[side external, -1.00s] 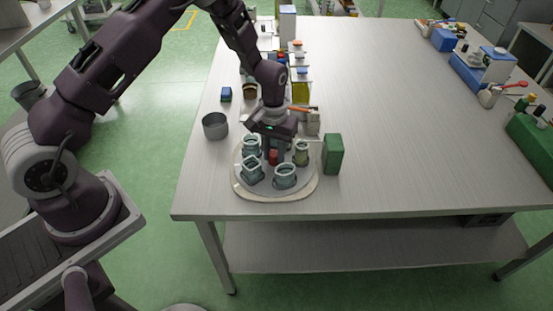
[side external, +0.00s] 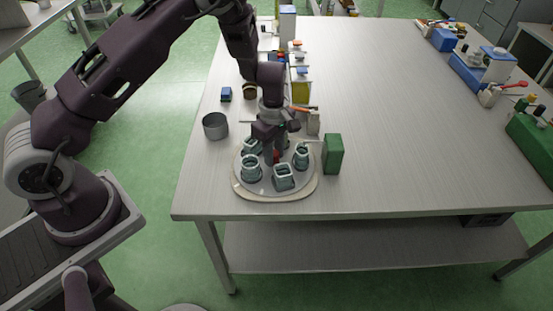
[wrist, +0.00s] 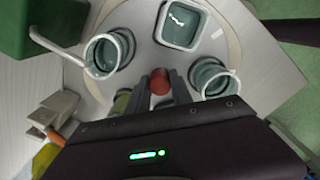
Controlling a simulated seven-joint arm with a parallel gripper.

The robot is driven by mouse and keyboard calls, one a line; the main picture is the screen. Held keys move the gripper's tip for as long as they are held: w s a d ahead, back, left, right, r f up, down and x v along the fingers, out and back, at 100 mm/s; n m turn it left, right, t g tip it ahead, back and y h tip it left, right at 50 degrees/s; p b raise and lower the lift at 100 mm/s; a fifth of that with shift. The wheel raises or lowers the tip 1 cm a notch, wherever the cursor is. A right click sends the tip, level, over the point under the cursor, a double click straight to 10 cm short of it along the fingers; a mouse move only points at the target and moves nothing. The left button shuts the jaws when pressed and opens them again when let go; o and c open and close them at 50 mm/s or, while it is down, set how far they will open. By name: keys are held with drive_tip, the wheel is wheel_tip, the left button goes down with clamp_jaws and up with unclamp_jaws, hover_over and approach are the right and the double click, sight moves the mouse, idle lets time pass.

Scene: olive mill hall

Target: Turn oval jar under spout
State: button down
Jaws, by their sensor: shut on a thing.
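Several teal jars stand around a round grey turntable (side external: 268,188). My gripper (side external: 272,157) points down at its centre, shut on a red knob (wrist: 159,82). A square-mouthed jar (side external: 283,178) is at the front. A rounded jar (side external: 301,158) is at the right; in the wrist view this jar (wrist: 108,52) has the tip of a pale spout (wrist: 62,50) at its rim. Another rounded jar (side external: 251,168) is at the left, and one (side external: 251,147) is behind it. A greenish jar (wrist: 121,101) is mostly hidden by my gripper. I cannot tell surely which jar is oval.
A green box (side external: 333,154) stands right of the turntable, with the spout coming from it. A grey metal pot (side external: 215,126) is at the back left. Bottles and a small blue block (side external: 226,94) stand behind.

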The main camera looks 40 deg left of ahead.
drive_tip(key=c, duration=1.3)
unclamp_jaws()
wheel_tip(320, 180, up, 8)
